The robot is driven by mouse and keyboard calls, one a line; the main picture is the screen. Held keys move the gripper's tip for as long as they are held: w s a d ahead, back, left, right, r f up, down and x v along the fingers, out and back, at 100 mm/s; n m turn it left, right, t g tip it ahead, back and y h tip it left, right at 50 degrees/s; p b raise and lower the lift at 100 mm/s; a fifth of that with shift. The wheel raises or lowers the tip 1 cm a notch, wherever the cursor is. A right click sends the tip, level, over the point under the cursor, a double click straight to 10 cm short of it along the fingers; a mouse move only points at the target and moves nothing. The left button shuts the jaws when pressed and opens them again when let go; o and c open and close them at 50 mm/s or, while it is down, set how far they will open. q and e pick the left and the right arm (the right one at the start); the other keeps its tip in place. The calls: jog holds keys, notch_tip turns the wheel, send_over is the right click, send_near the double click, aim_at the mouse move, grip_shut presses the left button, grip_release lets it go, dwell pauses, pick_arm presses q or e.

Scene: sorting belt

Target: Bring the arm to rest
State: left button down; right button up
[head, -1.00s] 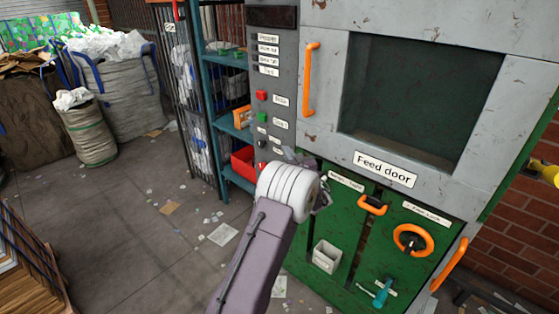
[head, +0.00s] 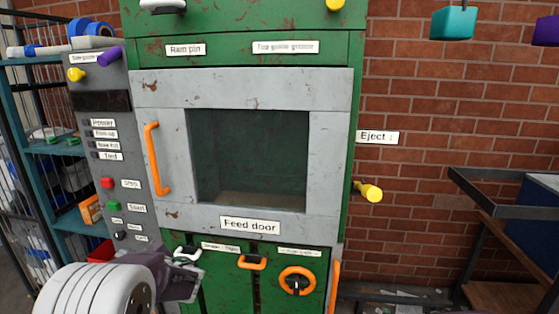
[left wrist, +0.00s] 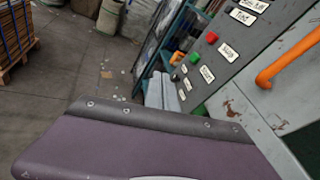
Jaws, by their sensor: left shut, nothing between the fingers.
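My left gripper (head: 188,262) shows at the lower left of the head view, just past my white wrist joint and purple-grey arm link. It is in front of the lower left of the green machine, below the feed door (head: 160,225). Its fingers are shut and empty. I cannot tell whether the gripper touches the machine. My right gripper is in neither view.
The control panel (head: 118,165) with red and green buttons stands at the left. Orange handles (head: 153,160) and a round orange wheel (head: 297,281) stick out of the machine. A yellow eject knob (head: 368,190) is at the right. A dark metal frame (head: 510,210) stands by the brick wall.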

pick_arm(q)
jog(key=s+d+f+n+g+h, duration=0.35)
jog(key=s+f+n, duration=0.2)
jog(key=s, duration=0.25)
jog(key=s+d+f+n+g+h, duration=0.35)
jog(key=s+d+f, duration=0.2)
jog(key=s, duration=0.25)
jog(key=s+d+f+n+h, duration=0.2)
jog(key=d+f+n+h, duration=0.1)
jog(key=d+n, duration=0.2)
jog(key=s+d+f+n+h, duration=0.2)
jog(key=d+n, duration=0.4)
jog(key=d, duration=0.3)
jog(key=shift+s+f+n+t+h+p, duration=0.3)
jog(key=shift+f+t+h+p, duration=0.15)
jog(key=shift+f+h, duration=0.45)
jog(key=shift+d+r, duration=0.1)
jog(key=shift+r, duration=0.05)
